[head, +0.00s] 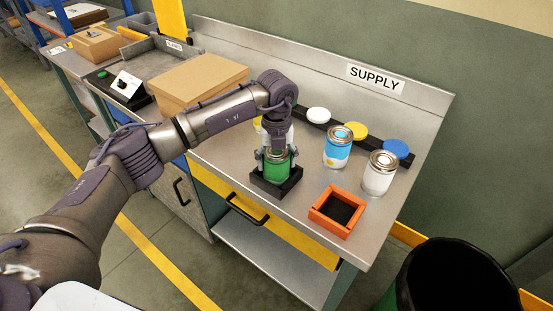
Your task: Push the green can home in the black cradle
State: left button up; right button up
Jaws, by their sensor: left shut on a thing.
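The green can (277,167) stands upright in or on the black cradle (277,187) on the steel bench. Its lower part is hidden by the cradle's walls, and I cannot tell how deep it sits. My left gripper (278,154) points down from above and is shut on the green can near its top. My right gripper is not in the head view.
A blue can (338,147) and a white can (379,177) stand to the right, near an empty orange cradle (338,211). A black strip behind carries white, yellow and blue discs. A cardboard box (200,82) stands left. Another can is partly hidden behind my gripper.

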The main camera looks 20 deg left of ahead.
pick_arm(q)
jog(key=shift+w+f, duration=0.1)
jog(key=shift+f, duration=0.15)
dwell(0.4)
jog(key=o, duration=1.7)
jog(key=shift+r, duration=0.15)
jog(key=shift+r+p, duration=2.6)
jog(key=shift+r, duration=1.8)
